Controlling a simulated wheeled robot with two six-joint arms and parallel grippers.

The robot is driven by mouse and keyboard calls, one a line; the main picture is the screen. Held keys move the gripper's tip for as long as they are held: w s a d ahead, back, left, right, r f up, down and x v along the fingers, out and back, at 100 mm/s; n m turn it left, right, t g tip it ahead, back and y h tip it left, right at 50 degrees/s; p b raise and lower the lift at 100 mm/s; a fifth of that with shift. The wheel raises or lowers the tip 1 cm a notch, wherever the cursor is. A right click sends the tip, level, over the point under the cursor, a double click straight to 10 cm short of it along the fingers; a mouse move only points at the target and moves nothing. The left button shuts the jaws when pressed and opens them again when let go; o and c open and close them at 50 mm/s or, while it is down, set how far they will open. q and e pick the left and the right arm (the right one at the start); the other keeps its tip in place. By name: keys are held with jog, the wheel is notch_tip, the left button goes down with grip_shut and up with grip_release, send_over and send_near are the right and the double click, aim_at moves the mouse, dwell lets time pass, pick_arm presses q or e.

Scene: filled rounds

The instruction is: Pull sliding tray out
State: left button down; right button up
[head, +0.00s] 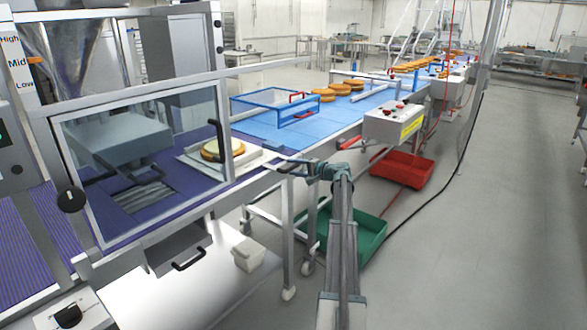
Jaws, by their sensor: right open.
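A flat pale tray (247,160) sticks out past the clear guard on the purple belt. A round cake (215,150) with a light top sits at its left part, partly behind the guard's frame and black handle. Below the belt, a grey metal drawer-like tray (170,247) has a black bar handle (188,261) on its front. I cannot tell which of the two is the sliding tray. My right gripper (272,164) is open, just right of the pale tray's right end; I cannot tell whether it touches it. My left gripper is out of view.
A blue belt (285,133) carries a blue-framed guard (275,106) and several orange rounds (338,89). A small white tub (247,255) sits below.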

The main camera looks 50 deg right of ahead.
jog(key=p+v, duration=0.2)
jog(key=v, duration=1.1)
jog(key=shift+s+p, duration=0.15)
jog(key=shift+p, duration=0.15)
jog(key=shift+d, duration=0.15)
